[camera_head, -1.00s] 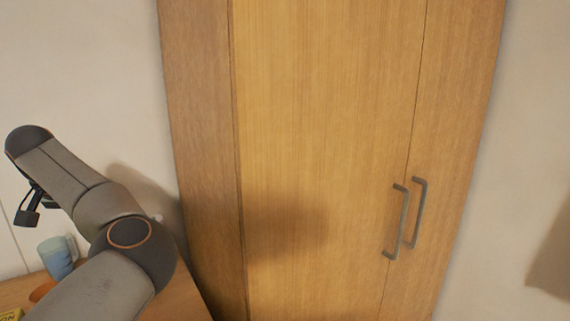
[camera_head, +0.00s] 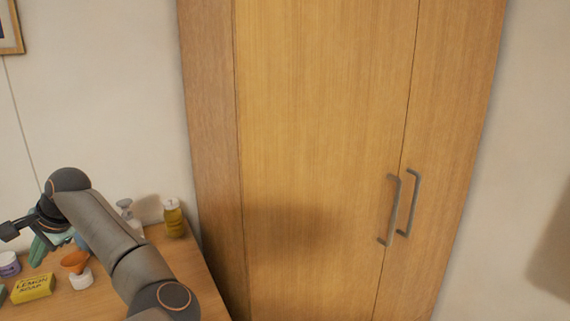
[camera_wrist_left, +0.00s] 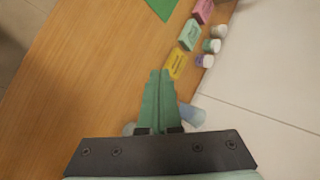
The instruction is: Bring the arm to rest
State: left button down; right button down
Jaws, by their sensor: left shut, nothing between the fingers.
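My left arm (camera_head: 112,232) reaches in from the bottom left of the head view, over the left end of a wooden surface. My left gripper, with green fingers, shows in part at the left (camera_head: 40,250), behind the wrist. In the left wrist view its fingers (camera_wrist_left: 159,78) are together and hold nothing. They hang above the wooden top (camera_wrist_left: 90,85). My right gripper is not in view.
The surface holds a lemon soap box (camera_head: 33,288), an orange funnel (camera_head: 76,261), a purple-and-white jar (camera_head: 9,265), a pump bottle (camera_head: 128,213) and a yellow bottle (camera_head: 174,218). A tall wooden wardrobe (camera_head: 310,130) stands to the right.

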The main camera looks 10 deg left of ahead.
pick_arm(q)
jog(key=s+a+r+m+g+y, duration=0.3)
jog(key=s+a+m+y, duration=0.1)
jog(key=s+y, duration=0.1)
notch_tip(320, 180, up, 6)
jog(key=w+d+m+t+y, duration=0.1)
jog(key=w+m+y, duration=0.1)
jog(key=m+y, duration=0.7)
jog(key=w+d+f+m+t, duration=0.1)
jog(key=w+d+m+t, duration=0.35)
jog(key=m+t, duration=0.45)
jog(key=w+d+f+m+t, duration=0.1)
jog(key=w+d+m+t, duration=0.35)
jog(key=m, duration=0.65)
jog(key=w+d+f+m+t+h, duration=0.2)
jog(key=d+f+m+t+h, duration=0.7)
jog(key=d+f+m+h, duration=1.25)
jog(key=s+d+f+m+g+h, duration=0.2)
jog(key=s+d+f+m+g, duration=0.55)
jog(key=s+f+m, duration=0.6)
jog(key=s+d+f+m+g, duration=0.3)
jog(key=s+d+f+m, duration=0.2)
jog(key=s+f, duration=0.4)
jog(key=shift+s+d+f+h, duration=0.3)
jog(key=shift+s+d+h, duration=0.15)
jog(key=shift+s+d, duration=0.35)
jog(key=shift+w, duration=0.2)
